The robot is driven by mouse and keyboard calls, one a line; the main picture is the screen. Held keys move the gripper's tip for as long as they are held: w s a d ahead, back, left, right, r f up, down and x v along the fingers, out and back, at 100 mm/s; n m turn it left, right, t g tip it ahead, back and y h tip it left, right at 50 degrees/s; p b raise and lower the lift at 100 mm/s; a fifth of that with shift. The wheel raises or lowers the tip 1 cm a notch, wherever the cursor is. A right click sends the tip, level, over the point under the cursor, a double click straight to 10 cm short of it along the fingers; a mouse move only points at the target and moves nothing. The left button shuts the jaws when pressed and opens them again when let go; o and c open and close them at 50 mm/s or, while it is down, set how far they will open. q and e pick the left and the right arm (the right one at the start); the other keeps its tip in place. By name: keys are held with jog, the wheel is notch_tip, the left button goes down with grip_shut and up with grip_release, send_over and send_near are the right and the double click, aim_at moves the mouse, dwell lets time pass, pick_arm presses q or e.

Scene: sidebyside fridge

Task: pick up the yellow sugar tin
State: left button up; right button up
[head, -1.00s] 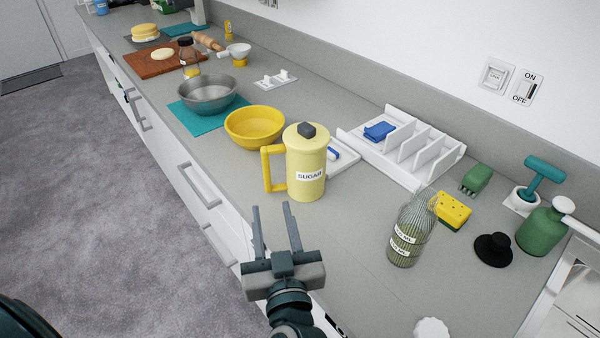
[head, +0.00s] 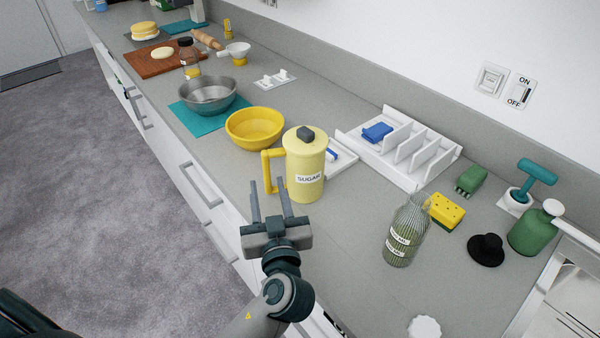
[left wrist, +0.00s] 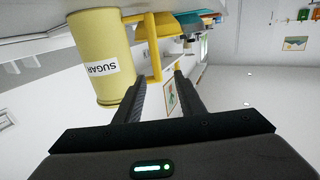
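The yellow sugar tin (head: 305,172) stands upright on the grey counter, with a dark knob on its lid, a SUGAR label and a yellow handle (head: 268,170) on its left side. My left gripper (head: 268,184) is open and empty, its fingers pointing at the handle side from the near edge of the counter. In the left wrist view the tin (left wrist: 98,60) appears upside down at the left, with its handle (left wrist: 153,48) ahead of the gap between my open fingers (left wrist: 158,82). Whether a finger touches the handle is unclear. My right gripper is not in view.
A yellow bowl (head: 255,128) sits close behind the tin, and a white rack (head: 405,148) stands to its right. A ribbed glass bottle (head: 407,232) and a yellow sponge (head: 446,211) are farther right. The counter between tin and bottle is clear.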

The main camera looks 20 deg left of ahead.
aim_at(266, 164)
pick_arm(q)
jog(key=p+x, duration=0.1)
jog(key=x, duration=0.3)
jog(key=shift+w+a+r, duration=0.1)
jog(key=shift+w, duration=0.05)
jog(key=shift+w+a+r+p, duration=0.1)
jog(key=shift+w+a+p, duration=0.1)
jog(key=shift+w+p, duration=0.45)
jog(key=p+x, duration=0.2)
jog(key=shift+w, duration=0.4)
jog(key=shift+w+a+f, duration=0.25)
jog(key=shift+w+a, duration=0.1)
jog(key=shift+w, duration=0.05)
grip_shut()
